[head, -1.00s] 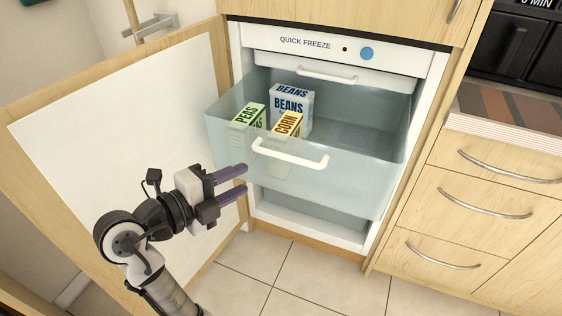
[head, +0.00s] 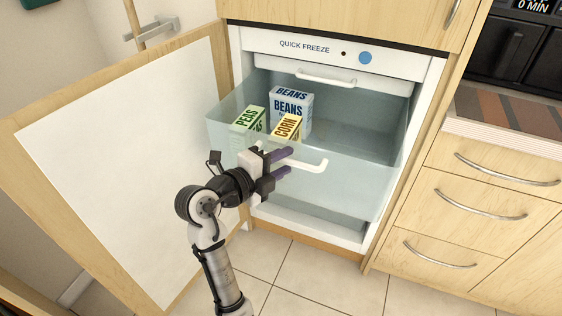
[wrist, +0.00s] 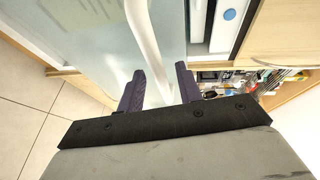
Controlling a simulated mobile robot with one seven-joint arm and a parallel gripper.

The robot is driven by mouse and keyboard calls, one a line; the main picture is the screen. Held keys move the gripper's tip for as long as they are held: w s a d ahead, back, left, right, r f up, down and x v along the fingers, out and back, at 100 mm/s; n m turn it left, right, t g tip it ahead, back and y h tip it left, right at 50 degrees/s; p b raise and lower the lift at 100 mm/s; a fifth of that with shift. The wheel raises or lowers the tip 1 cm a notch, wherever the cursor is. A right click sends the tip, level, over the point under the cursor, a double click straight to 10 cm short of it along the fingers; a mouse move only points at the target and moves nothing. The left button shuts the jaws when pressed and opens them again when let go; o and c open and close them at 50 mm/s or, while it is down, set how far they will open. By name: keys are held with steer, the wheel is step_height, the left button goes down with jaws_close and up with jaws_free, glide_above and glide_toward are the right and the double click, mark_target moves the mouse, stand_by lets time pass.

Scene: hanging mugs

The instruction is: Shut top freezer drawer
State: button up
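A pale, see-through freezer drawer (head: 345,180) is pulled out, with a white bar handle (head: 315,165) on its front. A green peas box, a yellow corn box and a blue beans box stand in it. Above it, a shallower drawer (head: 350,87) with its own white handle looks pushed in. My gripper (head: 288,162) is at the open drawer's front, over the left part of its handle. In the wrist view its purple fingers (wrist: 158,70) are apart, with the white handle bar (wrist: 146,38) running between them. I cannot tell whether they touch it.
The freezer's wooden door (head: 120,165) stands wide open on the left. Wooden kitchen drawers (head: 465,215) are on the right, below a counter edge. The tiled floor (head: 315,280) in front is clear.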

steer(key=shift+c, duration=0.4)
jaws_close()
steer(key=shift+w+d+f+b, duration=0.1)
steer(key=shift+w+d+b, duration=0.25)
steer(key=shift+w+b, duration=0.35)
steer(key=w+d+b, duration=0.4)
steer(key=w, duration=0.8)
steer(key=w+d+b, duration=0.4)
steer(key=w, duration=0.8)
steer(key=shift+w+d+b, duration=0.3)
steer(key=shift+w+d, duration=0.1)
steer(key=shift+o, duration=0.4)
jaws_free()
steer(key=shift+s, duration=0.1)
steer(key=shift+a, duration=0.1)
steer(key=v, duration=1.3)
steer(key=shift+s+a+r+b, duration=0.25)
steer(key=shift+s+r+b, duration=0.05)
steer(key=shift+b, duration=0.05)
